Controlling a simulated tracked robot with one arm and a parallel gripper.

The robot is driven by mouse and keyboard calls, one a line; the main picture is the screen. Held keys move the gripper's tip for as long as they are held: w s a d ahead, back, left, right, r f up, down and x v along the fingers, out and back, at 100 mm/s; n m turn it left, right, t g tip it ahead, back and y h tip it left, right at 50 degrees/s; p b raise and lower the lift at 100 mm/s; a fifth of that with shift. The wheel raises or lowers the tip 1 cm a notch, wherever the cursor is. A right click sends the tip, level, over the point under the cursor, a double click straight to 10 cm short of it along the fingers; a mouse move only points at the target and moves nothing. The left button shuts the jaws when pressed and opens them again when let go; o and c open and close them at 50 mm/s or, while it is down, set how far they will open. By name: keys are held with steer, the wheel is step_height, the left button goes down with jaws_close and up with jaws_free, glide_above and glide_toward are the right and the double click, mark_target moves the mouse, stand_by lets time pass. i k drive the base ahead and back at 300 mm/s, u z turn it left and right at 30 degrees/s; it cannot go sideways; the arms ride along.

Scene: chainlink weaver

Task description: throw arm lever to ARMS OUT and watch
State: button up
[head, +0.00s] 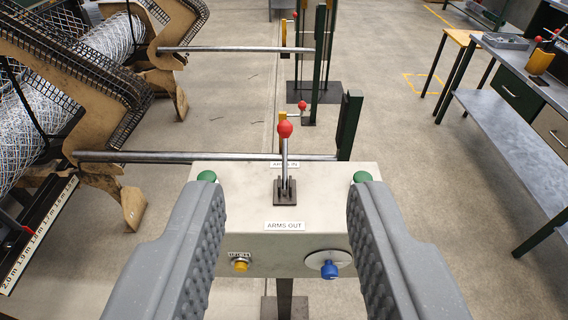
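The arm lever (285,150) has a red ball knob and a metal shaft in a dark slotted base. It stands about upright on top of a pale control box (235,190). The ARMS OUT label (285,226) is on the box's near edge; the ARMS IN label (285,164) is at the far edge, partly hidden by the lever. My gripper (284,195) is open, its two grey ribbed fingers apart on either side of the lever. Neither finger appears to touch the lever. The woven mesh roll (105,40) lies at left by the machine's arms.
A yellow button (240,265) and a blue knob (329,269) are on the box front. Two green caps sit near my fingertips. Horizontal metal bars (210,156) reach from the machine to green posts (348,125). A workbench (515,85) stands right; floor between is clear.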

mark_target(285, 128)
steer(key=k, duration=1)
steer(key=z, duration=0.65)
steer(key=i, duration=2.1)
steer(key=u, duration=0.7)
